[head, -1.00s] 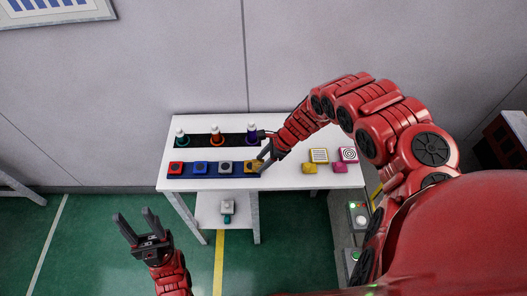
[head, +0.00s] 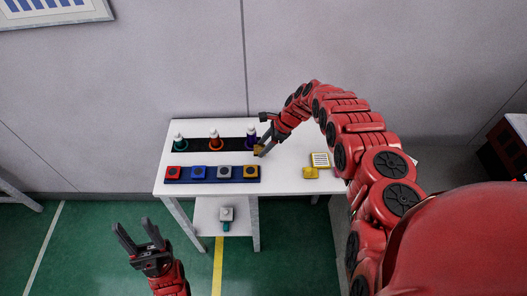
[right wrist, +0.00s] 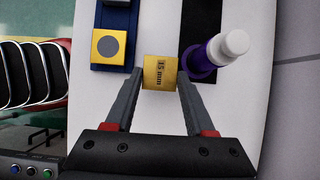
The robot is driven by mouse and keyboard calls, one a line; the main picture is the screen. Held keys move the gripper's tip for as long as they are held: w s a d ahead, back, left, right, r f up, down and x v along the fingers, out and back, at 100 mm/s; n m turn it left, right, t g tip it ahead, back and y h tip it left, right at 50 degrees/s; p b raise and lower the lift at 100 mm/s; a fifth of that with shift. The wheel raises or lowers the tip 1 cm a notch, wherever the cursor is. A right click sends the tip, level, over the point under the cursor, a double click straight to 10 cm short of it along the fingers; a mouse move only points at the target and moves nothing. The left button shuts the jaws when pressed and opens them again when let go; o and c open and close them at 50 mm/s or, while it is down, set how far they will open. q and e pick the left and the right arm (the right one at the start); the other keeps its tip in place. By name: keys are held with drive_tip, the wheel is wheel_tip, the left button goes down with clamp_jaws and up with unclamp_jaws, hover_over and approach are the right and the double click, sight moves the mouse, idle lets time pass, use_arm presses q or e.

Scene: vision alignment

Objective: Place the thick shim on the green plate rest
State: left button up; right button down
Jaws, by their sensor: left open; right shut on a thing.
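My right gripper (right wrist: 160,76) is shut on a yellow block marked "15 mm" (right wrist: 160,72), the likely thick shim. In the head view the held block (head: 258,150) is beside the purple-based post, and the gripper (head: 261,148) points down-left. I cannot tell its exact height. The likely green plate rest, a teal-green base under a white-topped post (head: 180,143), stands at the left end of the black strip (head: 199,144). An orange-based post (head: 214,143) and a purple-based post (head: 251,137) stand along it. My left gripper (head: 140,236) is open and empty, left of the table.
A blue strip (head: 240,180) at the table's front holds red, blue, grey and yellow blocks. A striped card (head: 320,159) and a yellow block (head: 310,173) lie to the right. A white and teal item (head: 226,217) sits on the lower shelf. White tabletop is clear between the strips and cards.

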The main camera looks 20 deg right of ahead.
wheel_tip(320, 180, down, 3)
drive_tip(key=shift+a+r, duration=0.1)
drive_tip(key=shift+a, duration=0.05)
drive_tip(key=shift+f, duration=0.3)
drive_tip(key=shift+f+b, duration=0.2)
drive_tip(key=shift+b, duration=0.1)
drive_tip(key=shift+c, duration=1.3)
unclamp_jaws()
